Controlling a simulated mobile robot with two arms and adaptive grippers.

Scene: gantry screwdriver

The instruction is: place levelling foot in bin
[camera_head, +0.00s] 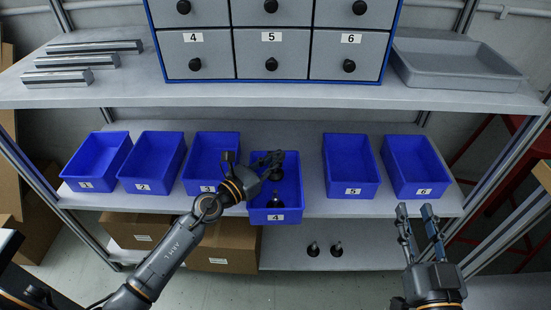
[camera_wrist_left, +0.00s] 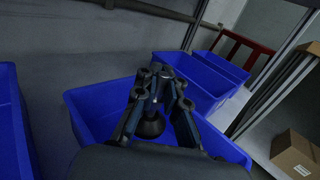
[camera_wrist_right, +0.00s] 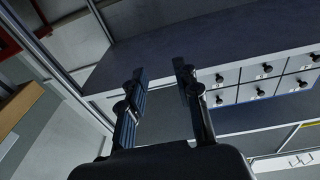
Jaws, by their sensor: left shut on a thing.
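My left gripper (camera_head: 272,163) is above blue bin 4 (camera_head: 262,217), inside its outline in the head view. It is shut on a dark levelling foot, largely hidden by the fingers. A dark foot shape (camera_head: 275,200) shows in the bin near its front. In the left wrist view, a black round foot base (camera_wrist_left: 151,124) shows between the fingers, over the blue bin (camera_wrist_left: 92,107); I cannot tell if it is the held one. Two more levelling feet (camera_head: 313,249) (camera_head: 336,249) stand upright on the lower shelf.
Blue bins 3 (camera_head: 208,188) and 5 (camera_head: 352,188) flank bin 4; the other bins stand further out. The numbered drawer cabinet (camera_head: 235,54) stands on the shelf above. A grey tray (camera_head: 460,80) and metal bars (camera_head: 75,62) lie on that shelf. Cardboard boxes (camera_head: 225,248) sit below.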

